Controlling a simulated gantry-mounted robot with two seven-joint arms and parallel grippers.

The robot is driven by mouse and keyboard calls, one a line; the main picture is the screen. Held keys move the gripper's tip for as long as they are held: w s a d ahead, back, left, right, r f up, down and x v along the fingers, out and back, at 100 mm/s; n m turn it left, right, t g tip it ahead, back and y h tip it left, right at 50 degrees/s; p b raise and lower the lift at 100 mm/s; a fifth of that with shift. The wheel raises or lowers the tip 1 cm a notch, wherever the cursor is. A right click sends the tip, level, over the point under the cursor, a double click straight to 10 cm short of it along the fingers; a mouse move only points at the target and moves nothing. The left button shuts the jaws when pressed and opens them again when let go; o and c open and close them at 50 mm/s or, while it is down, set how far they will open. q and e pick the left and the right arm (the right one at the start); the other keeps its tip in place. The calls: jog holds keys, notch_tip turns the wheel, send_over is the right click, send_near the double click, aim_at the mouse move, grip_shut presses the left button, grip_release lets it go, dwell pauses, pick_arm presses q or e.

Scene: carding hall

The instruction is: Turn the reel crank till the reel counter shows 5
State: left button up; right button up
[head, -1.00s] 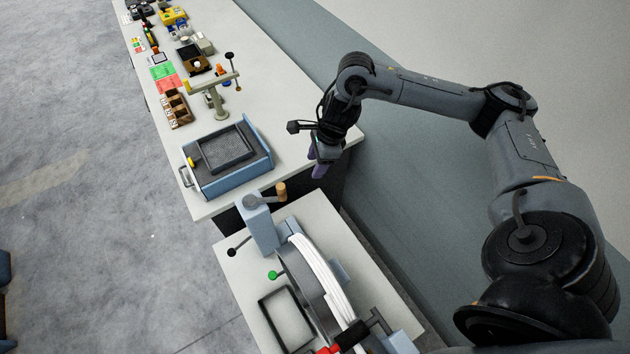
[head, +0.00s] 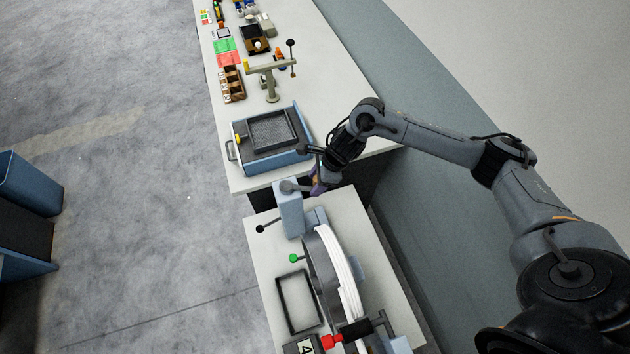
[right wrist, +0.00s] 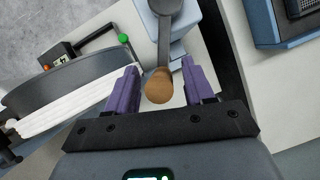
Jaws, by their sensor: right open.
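The reel (head: 345,275), a dark drum with a white band, stands on the near bench. Its crank (head: 291,187) is a grey arm on top of a light blue post (head: 290,210). In the right wrist view the crank's wooden knob (right wrist: 159,86) lies between the two purple fingers of my right gripper (right wrist: 160,92), with gaps on both sides. In the head view my right gripper (head: 318,184) is over the crank's end and hides the knob. The counter (head: 305,346), at the bottom edge, seems to read 4. My left gripper is not in view.
A black ball lever (head: 262,228), a green knob (head: 294,258), an empty black frame (head: 297,302) and a red handle (head: 333,341) surround the reel. A blue tray box (head: 270,140) is on the far bench, close to my right gripper.

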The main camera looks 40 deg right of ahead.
jog(key=shift+w+a+f, duration=0.15)
jog(key=shift+a+f, duration=0.05)
jog(key=shift+f, duration=0.5)
grip_shut()
